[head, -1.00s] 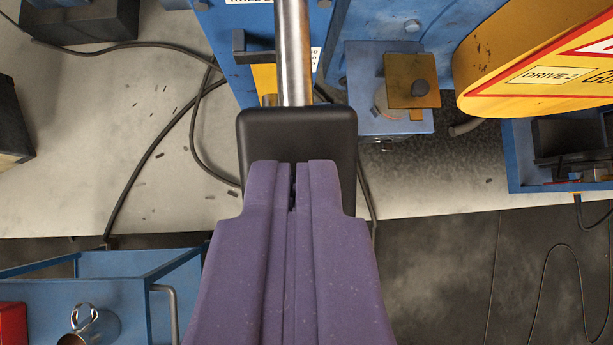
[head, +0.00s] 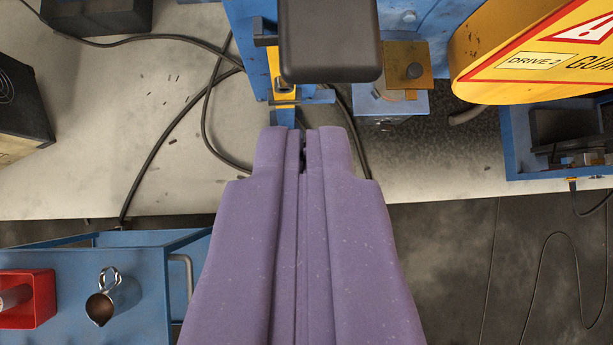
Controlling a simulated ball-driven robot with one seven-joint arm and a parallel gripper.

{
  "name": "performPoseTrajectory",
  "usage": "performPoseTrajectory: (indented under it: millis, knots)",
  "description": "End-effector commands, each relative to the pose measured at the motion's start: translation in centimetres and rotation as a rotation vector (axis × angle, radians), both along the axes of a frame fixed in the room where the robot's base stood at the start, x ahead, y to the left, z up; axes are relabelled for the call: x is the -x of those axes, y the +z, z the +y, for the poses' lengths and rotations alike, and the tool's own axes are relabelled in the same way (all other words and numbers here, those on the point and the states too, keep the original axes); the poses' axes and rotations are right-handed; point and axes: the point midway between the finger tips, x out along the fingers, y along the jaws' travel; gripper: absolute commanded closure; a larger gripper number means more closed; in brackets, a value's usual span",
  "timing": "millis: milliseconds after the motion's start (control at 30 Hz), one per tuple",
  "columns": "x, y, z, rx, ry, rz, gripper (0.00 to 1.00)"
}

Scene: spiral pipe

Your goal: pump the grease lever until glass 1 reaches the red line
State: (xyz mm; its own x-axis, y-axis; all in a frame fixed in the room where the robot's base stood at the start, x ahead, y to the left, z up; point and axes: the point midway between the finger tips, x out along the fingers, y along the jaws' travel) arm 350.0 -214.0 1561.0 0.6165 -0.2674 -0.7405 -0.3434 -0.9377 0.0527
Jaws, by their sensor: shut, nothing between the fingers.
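A thick black block (head: 328,40), which looks like the grip of the grease lever, is at the top middle of the head view. The lever's steel rod is out of sight now. My purple gripper (head: 303,132) is shut and empty. Its tips point up the picture and sit below the black block, with a visible gap between them. Glass 1 and its red line are not in view.
A blue machine frame (head: 245,45) stands behind the block. A yellow DRIVE 2 guard (head: 530,50) is at upper right. A blue cart (head: 150,290) with a metal jug (head: 102,305) and a red bin (head: 45,298) is at lower left. Black cables (head: 185,110) cross the pale floor.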

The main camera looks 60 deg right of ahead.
Motion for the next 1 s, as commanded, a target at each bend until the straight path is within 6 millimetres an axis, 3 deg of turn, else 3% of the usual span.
performPoseTrajectory:
  millis: [100, 333, 1000]
  knots:
    - [1.4, 2.0, 0.7, 0.002, 0.002, -0.003, 1.00]
    - [3.2, 4.3, 1.5, 0.000, 0.001, 0.000, 1.00]
    - [3.6, 4.8, 1.6, 0.001, 0.001, 0.000, 1.00]
